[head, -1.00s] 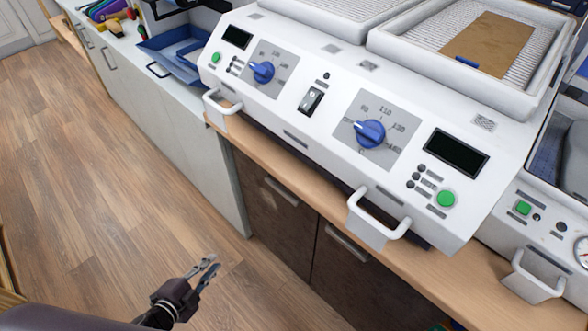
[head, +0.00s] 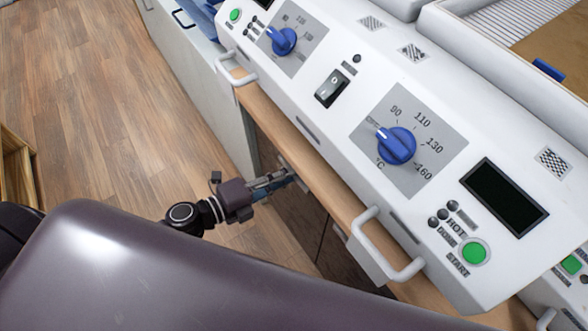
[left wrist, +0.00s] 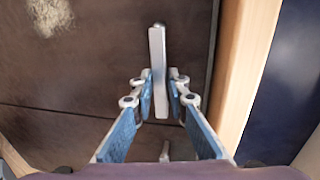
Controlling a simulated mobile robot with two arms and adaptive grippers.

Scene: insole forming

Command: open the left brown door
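The left brown door (head: 302,212) is below the wooden counter edge in the head view, partly hidden by my left gripper. It looks shut. In the left wrist view the brown door surface (left wrist: 110,50) has a pale worn patch. Its light bar handle (left wrist: 157,65) stands between the fingers. In the head view the left gripper (head: 288,176) reaches the handle from the left. My right gripper is not in view.
A white machine with blue dials (head: 396,146) sits on the wooden counter (head: 320,180) above the doors. Its white handle (head: 385,250) juts out over the right brown door (head: 337,258). Open wooden floor (head: 90,100) lies to the left.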

